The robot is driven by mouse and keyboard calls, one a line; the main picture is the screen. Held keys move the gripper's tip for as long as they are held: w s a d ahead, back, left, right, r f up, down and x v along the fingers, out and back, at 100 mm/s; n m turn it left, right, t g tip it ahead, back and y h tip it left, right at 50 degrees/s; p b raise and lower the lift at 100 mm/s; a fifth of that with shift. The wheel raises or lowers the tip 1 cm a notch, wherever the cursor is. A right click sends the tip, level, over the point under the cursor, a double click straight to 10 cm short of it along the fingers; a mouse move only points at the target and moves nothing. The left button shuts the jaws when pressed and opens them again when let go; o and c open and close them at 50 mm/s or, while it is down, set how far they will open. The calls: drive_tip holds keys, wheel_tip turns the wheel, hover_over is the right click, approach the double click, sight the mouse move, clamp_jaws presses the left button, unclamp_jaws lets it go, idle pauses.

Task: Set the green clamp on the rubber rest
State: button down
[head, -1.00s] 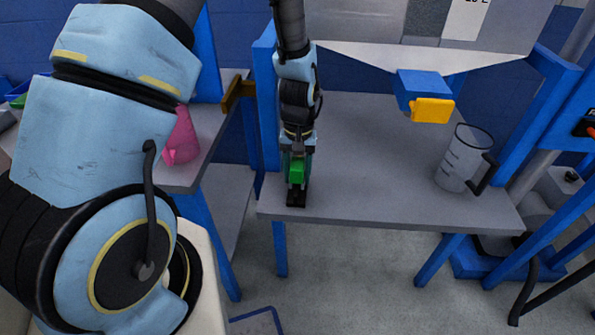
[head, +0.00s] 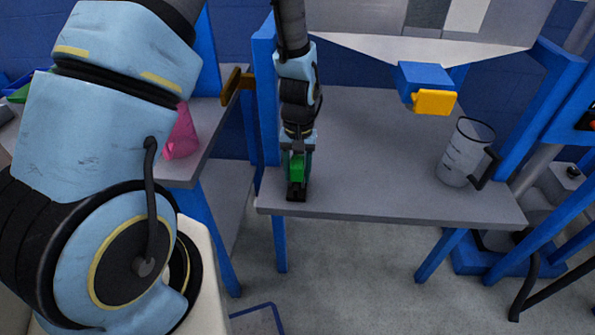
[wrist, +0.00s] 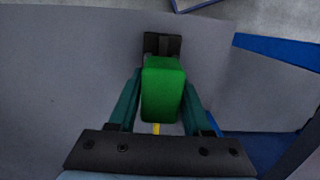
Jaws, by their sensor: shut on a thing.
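The green clamp (head: 297,168) is held between the fingers of my gripper (head: 298,160), over the front left of the grey bench. In the wrist view the green clamp (wrist: 163,88) is a green block between the two teal fingers of my gripper (wrist: 160,103). A small black piece (head: 297,193) lies right below the clamp near the bench's front edge, and the wrist view shows this black piece (wrist: 162,43) just past the clamp's far end. It looks like the rubber rest, but I cannot tell surely. Whether clamp and black piece touch is unclear.
The grey bench (head: 370,190) is mostly clear. A clear jug (head: 459,155) stands at its right. A blue block with a yellow part (head: 433,102) hangs above its back. A pink object (head: 181,135) sits on the left bench. Blue posts flank the bench.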

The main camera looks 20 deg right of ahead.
sight(298, 159)
drive_tip(key=shift+f, duration=0.4)
drive_tip(key=shift+c, duration=1.3)
unclamp_jaws()
drive_tip(key=r, duration=0.3)
drive_tip(key=r+b, duration=0.1)
drive_tip(key=r, duration=0.3)
drive_tip(key=w+r+b, duration=0.1)
drive_tip(key=r, duration=0.2)
drive_tip(key=shift+d+r, duration=0.25)
drive_tip(key=shift+r, duration=0.15)
drive_tip(key=shift+s, duration=0.15)
